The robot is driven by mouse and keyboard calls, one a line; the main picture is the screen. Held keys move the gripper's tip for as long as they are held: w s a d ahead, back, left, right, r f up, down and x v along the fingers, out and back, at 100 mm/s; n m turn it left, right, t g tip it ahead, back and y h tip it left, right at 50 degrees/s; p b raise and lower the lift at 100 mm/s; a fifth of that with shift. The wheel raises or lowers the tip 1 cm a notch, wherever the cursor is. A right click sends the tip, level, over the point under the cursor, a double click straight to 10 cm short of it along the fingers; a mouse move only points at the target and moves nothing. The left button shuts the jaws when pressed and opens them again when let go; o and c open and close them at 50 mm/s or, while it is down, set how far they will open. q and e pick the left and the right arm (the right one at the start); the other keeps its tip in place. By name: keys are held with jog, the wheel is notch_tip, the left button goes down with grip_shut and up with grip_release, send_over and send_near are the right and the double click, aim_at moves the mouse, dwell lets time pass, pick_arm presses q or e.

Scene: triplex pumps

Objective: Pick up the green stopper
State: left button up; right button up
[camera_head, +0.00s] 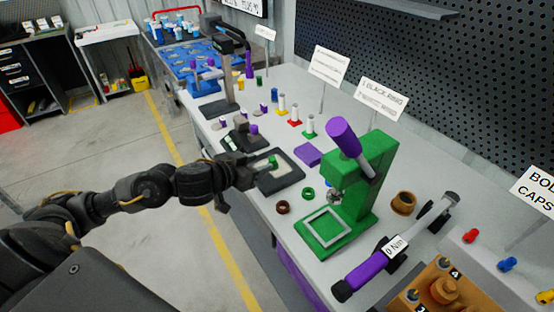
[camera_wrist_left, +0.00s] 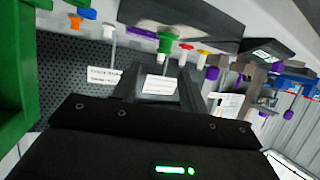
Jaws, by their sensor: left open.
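My left gripper (camera_head: 262,166) reaches in from the left and is open. My right gripper is not in view.
White pieces with coloured bases, including a green one (camera_head: 309,126), stand behind. A purple-handled torque wrench (camera_head: 370,270) lies at front right.

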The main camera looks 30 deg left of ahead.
aim_at(271, 159)
pick_arm(q)
jog(key=shift+x, duration=0.8)
jog(key=shift+w+f, duration=0.35)
jog(key=shift+w, duration=0.25)
jog(key=shift+w+f, duration=0.35)
jog(key=shift+w, duration=0.25)
jog(key=shift+w+f, duration=0.1)
jog(key=shift+w, duration=0.15)
jog(key=shift+b, duration=0.3)
jog(key=shift+w+d+f, duration=0.15)
jog(key=shift+w+f, duration=0.05)
jog(key=shift+w, duration=0.15)
jog(key=x, duration=0.3)
jog(key=shift+w+f+b, duration=0.25)
jog(key=shift+w+b, duration=0.05)
jog(key=shift+w+d+f, duration=0.1)
jog(key=shift+w, duration=0.2)
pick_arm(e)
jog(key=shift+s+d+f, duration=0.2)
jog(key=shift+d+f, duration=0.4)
pick_arm(q)
jog(key=shift+c, duration=0.2)
